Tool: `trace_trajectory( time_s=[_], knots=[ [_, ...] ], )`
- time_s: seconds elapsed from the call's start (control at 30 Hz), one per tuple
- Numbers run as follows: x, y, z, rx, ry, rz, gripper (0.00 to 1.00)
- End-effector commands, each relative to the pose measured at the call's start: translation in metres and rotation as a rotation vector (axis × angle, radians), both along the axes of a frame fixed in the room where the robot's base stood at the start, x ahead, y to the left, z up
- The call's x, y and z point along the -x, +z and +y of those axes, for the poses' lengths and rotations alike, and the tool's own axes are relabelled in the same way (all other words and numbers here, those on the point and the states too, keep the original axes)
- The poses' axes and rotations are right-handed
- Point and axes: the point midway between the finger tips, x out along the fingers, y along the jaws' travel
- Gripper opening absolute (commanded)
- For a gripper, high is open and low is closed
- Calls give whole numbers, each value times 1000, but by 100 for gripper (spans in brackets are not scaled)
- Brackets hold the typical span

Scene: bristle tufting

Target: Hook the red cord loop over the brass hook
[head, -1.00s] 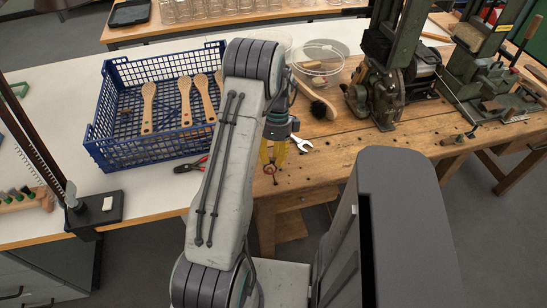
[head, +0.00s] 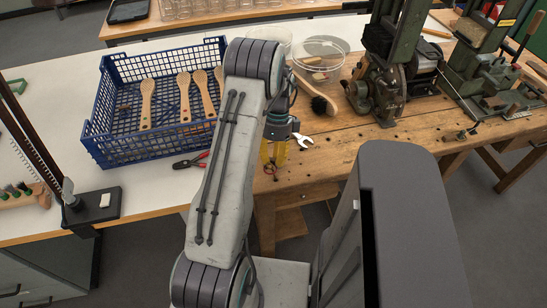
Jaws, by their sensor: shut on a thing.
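My gripper (head: 273,155), with yellow fingers, points down over the front edge of the wooden bench, partly hidden behind my forearm. It is shut on a small, thin reddish thing (head: 270,169) at its fingertips, which looks like the red cord loop. The loop is too small to tell its exact shape or how it hangs. I cannot make out the brass hook in this view.
A blue crate (head: 107,157) with wooden brush blanks stands on the white table at left. Red-handled pliers (head: 190,161) lie in front of it. Green machines (head: 385,95) stand farther right.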

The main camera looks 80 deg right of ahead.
Motion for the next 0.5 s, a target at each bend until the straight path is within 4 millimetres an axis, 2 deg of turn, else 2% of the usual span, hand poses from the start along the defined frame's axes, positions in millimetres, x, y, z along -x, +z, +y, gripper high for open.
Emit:
trace_trajectory(
  time_s=[0.5],
  knots=[
    [2, -15, 1, -1, 0, -1, 5]
  ],
)
